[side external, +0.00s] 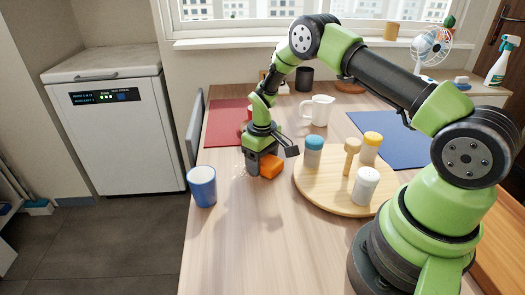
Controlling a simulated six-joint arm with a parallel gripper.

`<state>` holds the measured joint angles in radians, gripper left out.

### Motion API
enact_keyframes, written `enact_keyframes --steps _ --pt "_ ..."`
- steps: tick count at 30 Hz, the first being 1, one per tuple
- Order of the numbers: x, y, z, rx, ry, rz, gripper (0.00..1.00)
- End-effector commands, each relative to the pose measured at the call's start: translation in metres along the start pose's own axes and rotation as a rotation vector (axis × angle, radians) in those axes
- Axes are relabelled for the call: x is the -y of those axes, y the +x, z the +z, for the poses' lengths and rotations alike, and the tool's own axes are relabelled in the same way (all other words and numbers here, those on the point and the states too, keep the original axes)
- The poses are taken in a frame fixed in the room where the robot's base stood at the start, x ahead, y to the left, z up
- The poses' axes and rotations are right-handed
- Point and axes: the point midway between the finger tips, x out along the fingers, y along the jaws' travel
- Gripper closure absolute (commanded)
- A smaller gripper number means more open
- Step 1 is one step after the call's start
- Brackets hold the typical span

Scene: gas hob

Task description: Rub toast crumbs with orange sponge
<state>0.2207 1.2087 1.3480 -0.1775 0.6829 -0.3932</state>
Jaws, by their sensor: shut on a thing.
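The orange sponge (271,167) is on or just above the wooden table, in the side external view, left of the round board. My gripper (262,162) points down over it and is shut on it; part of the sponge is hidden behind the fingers. Small pale crumbs (240,171) lie on the table just left of the gripper. I cannot tell whether crumbs lie under the sponge.
A blue cup (202,187) stands close by at the left table edge. A round wooden board (318,200) with several shakers is at the right. A white jug (318,111), red mat (226,122) and blue mat (388,141) lie farther back. The front table is clear.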

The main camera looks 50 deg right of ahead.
Motion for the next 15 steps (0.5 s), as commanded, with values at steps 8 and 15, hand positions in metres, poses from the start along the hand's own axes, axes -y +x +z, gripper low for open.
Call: enact_keyframes --steps 8,15 --pt "0.02 -0.004 -0.02 -0.006 -0.003 0.0 0.63" --pt "0.036 -0.003 -0.035 -0.004 -0.004 0.0 0.63"
